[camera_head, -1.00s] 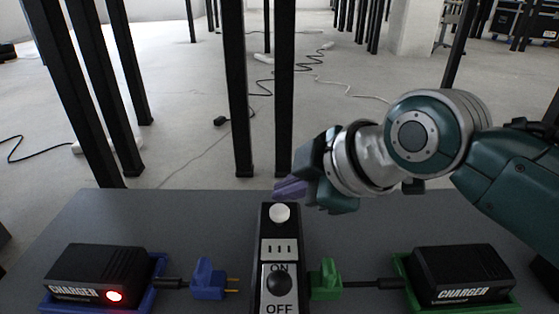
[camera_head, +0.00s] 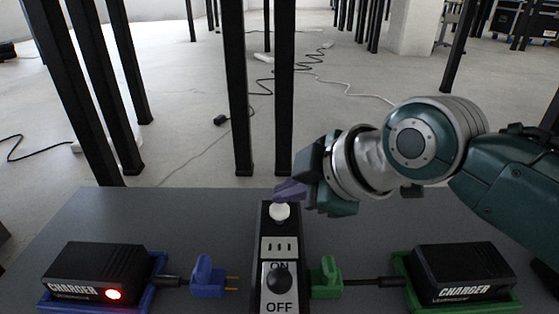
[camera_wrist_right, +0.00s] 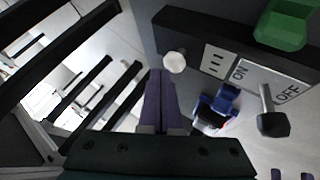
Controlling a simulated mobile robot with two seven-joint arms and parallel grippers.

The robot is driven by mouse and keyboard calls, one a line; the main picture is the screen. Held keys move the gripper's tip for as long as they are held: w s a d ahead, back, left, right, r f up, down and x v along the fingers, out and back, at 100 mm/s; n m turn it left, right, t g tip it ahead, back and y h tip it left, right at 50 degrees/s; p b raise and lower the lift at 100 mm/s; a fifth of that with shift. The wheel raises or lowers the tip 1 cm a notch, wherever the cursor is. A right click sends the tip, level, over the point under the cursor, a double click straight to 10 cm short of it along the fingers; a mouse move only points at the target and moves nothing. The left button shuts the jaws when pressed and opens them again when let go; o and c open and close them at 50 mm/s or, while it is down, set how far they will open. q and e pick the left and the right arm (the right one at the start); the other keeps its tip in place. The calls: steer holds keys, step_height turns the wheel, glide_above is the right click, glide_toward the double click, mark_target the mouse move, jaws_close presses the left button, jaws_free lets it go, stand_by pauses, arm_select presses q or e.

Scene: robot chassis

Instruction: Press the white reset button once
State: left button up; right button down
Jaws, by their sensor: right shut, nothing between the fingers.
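The white reset button (camera_head: 279,211) is a round white knob at the far end of the black power strip (camera_head: 257,262). It also shows in the right wrist view (camera_wrist_right: 174,61). My right gripper (camera_head: 291,191) has its purple fingers shut and empty. In the head view the fingertips overlap the button's upper edge. In the right wrist view the fingertips (camera_wrist_right: 162,72) appear just beside the button; I cannot tell whether they touch it. My left gripper is not in view.
The strip also has a socket and an ON/OFF lever (camera_head: 279,280). A blue plug (camera_head: 207,278) and charger (camera_head: 98,270) with a red light sit left. A green plug (camera_head: 326,279) and charger (camera_head: 461,274) sit right. Black posts (camera_head: 285,90) stand behind the table.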

mark_target(287, 210)
steer(key=shift+f, duration=0.65)
stand_by(0.6)
stand_by(0.3)
steer(key=shift+r+p, duration=0.95)
steer(key=shift+r, duration=0.15)
step_height(287, 210, up, 5)
steer(key=p, duration=0.5)
